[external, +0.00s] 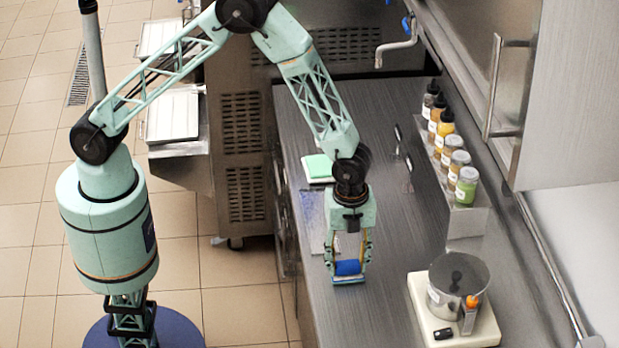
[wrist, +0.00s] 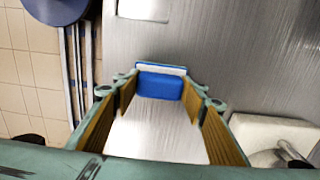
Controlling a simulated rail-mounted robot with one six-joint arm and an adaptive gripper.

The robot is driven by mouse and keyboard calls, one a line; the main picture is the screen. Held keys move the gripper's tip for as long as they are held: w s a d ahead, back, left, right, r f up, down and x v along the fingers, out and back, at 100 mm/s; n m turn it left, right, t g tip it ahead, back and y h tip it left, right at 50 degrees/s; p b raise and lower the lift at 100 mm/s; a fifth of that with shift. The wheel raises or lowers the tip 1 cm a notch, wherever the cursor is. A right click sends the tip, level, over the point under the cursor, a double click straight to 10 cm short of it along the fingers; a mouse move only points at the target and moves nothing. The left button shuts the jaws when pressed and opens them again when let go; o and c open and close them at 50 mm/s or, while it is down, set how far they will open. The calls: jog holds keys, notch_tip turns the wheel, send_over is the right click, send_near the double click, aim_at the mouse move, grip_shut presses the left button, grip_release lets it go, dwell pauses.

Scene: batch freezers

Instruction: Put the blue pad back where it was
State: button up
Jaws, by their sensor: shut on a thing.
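The blue pad (external: 348,267) is a small blue block with a pale layer along one side. My gripper (external: 348,262) points down over the grey counter and is shut on the pad, one finger at each end. The wrist view also shows the blue pad (wrist: 160,85) between my fingertips (wrist: 159,88), its pale edge on the far side. I cannot tell whether the pad touches the counter. A green pad (external: 319,165) lies on a white base (external: 313,180) farther back. A flat bluish-speckled patch (external: 311,210) lies on the counter, partly hidden by my gripper.
A rack (external: 466,217) of several bottles and jars stands at the right. The counter's left edge is close to my gripper. Some counter between gripper and rack is clear.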

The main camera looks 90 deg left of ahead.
aim_at(348, 264)
jog(key=shift+f, duration=0.15)
jog(key=o, duration=0.9)
jog(key=shift+r, duration=0.2)
jog(key=shift+r, duration=5.9)
jog(key=shift+r, duration=0.1)
